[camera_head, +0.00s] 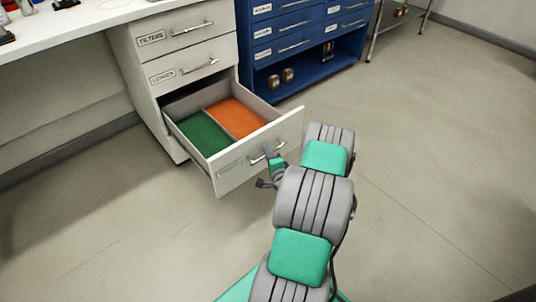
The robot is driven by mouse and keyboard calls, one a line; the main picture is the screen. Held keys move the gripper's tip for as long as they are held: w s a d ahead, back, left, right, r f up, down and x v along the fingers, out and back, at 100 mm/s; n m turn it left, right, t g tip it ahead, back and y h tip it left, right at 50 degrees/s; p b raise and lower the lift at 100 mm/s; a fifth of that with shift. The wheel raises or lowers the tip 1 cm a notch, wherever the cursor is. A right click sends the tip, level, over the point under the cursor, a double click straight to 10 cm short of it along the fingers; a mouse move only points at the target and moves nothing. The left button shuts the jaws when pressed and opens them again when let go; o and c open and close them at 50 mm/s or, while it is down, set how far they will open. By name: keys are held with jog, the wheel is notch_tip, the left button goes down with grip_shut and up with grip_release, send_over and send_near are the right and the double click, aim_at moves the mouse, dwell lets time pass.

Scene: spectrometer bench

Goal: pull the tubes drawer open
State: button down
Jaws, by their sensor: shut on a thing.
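My arm reaches up from the bottom of the view and hides part of the gripper.
A white bench top (60,28) is at upper left. The floor (430,140) at right is clear.

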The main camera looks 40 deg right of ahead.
jog(key=c, duration=1.5)
grip_release()
jog(key=shift+s, duration=0.1)
jog(key=p+v, duration=0.1)
jog(key=v, duration=0.6)
jog(key=shift+s+a, duration=0.2)
jog(key=shift+s, duration=0.05)
